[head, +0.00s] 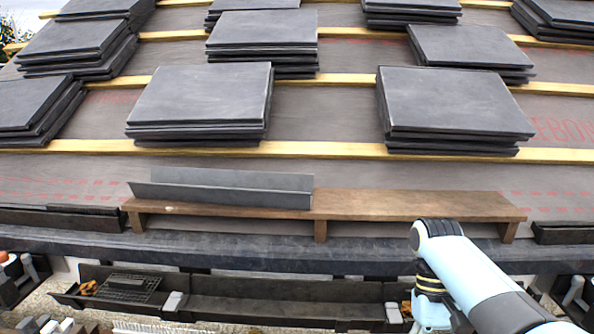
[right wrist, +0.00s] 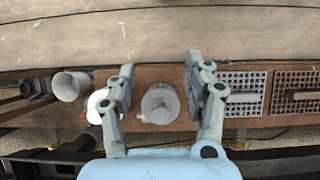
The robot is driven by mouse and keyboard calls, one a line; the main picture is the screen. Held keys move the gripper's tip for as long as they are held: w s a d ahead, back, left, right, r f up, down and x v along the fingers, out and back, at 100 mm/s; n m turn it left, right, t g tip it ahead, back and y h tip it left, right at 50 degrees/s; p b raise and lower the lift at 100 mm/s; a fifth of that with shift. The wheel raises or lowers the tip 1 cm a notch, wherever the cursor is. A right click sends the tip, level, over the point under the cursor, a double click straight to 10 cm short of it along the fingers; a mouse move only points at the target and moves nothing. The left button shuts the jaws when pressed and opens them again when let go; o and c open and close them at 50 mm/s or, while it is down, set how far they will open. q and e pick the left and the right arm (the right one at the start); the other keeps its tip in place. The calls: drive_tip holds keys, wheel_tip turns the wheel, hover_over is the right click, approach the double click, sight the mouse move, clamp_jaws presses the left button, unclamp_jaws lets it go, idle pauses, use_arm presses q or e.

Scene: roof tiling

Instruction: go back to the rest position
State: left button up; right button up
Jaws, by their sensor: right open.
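My right arm comes in from the lower right of the head view, bent with its wrist (head: 430,313) pointing down at the lower edge of the picture. Its fingers are not visible there. In the right wrist view my right gripper (right wrist: 160,75) is open, with its two fingers apart and nothing held between them. A pale round fitting (right wrist: 160,104) shows beyond and between the fingers, apart from them as far as I can tell. My left gripper is not in view.
Stacks of grey slates (head: 205,95) lie on wooden battens (head: 300,149). A brown wooden ledge (head: 400,205) carries a grey metal strip (head: 225,188). White cups (right wrist: 70,86) and perforated grilles (right wrist: 245,92) flank the gripper.

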use_arm(q)
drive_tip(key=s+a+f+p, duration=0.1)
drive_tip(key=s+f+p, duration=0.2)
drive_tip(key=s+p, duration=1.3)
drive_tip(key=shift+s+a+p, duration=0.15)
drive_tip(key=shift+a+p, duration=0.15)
drive_tip(key=shift+p, duration=0.1)
use_arm(e)
drive_tip(key=s+d+f+t, duration=0.2)
drive_tip(key=s+f, duration=0.2)
drive_tip(key=s, duration=1)
drive_tip(key=s+d+f+t, duration=0.2)
drive_tip(key=s+f, duration=0.3)
drive_tip(key=s, duration=1)
drive_tip(key=s+d+f+n+t+h, duration=0.1)
drive_tip(key=s+d+f, duration=0.3)
drive_tip(key=s, duration=1.1)
drive_tip(key=shift+d+f+t, duration=0.2)
drive_tip(key=shift+f+t, duration=0.1)
drive_tip(key=shift+t, duration=0.3)
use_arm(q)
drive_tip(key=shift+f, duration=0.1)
